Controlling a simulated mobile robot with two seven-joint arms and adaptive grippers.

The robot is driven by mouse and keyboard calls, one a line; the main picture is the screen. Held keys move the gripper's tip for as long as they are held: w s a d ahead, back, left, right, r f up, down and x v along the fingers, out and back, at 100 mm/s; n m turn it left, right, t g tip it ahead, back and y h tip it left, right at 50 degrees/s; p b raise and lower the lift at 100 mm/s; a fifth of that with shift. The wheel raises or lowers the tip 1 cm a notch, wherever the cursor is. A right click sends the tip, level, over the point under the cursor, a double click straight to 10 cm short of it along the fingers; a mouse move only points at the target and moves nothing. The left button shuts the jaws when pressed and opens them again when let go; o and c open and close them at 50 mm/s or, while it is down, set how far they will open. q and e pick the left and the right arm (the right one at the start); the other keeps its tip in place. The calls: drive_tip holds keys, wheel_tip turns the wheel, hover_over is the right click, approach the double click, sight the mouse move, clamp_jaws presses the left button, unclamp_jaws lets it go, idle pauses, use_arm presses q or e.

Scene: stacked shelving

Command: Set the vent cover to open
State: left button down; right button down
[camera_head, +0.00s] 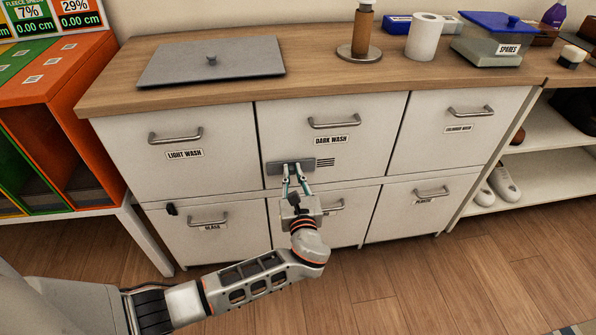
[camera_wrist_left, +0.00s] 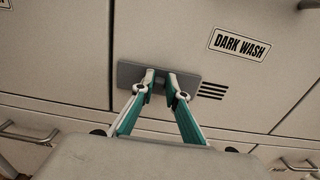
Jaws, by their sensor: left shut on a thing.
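The vent cover (camera_head: 274,169) is a small dark grey plate low on the front of the white DARK WASH drawer (camera_head: 353,120). In the left wrist view the cover (camera_wrist_left: 128,73) lies just left of several dark vent slots (camera_wrist_left: 211,91), which show uncovered. The slots (camera_head: 325,162) also show in the head view. My left gripper (camera_head: 293,167) reaches up to the cover, its fingertips (camera_wrist_left: 159,77) together at the plate's middle. They are shut on a part of the cover that they mostly hide. My right gripper is not in view.
Bar handles stick out above the cover (camera_head: 334,122) and on the neighbouring drawers (camera_head: 175,136). The wooden top (camera_head: 330,75) carries a grey lid plate (camera_head: 213,62), a paper roll (camera_head: 424,37) and a SPARES box (camera_head: 488,48). The floor in front (camera_head: 400,275) is clear.

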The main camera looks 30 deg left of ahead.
use_arm(q)
drive_tip(key=c, duration=2)
unclamp_jaws()
drive_tip(key=shift+f, duration=0.1)
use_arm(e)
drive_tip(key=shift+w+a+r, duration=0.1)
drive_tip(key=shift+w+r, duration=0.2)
use_arm(q)
drive_tip(key=shift+d, duration=0.1)
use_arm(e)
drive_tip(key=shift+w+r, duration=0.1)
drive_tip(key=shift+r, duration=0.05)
use_arm(q)
drive_tip(key=v, duration=1.2)
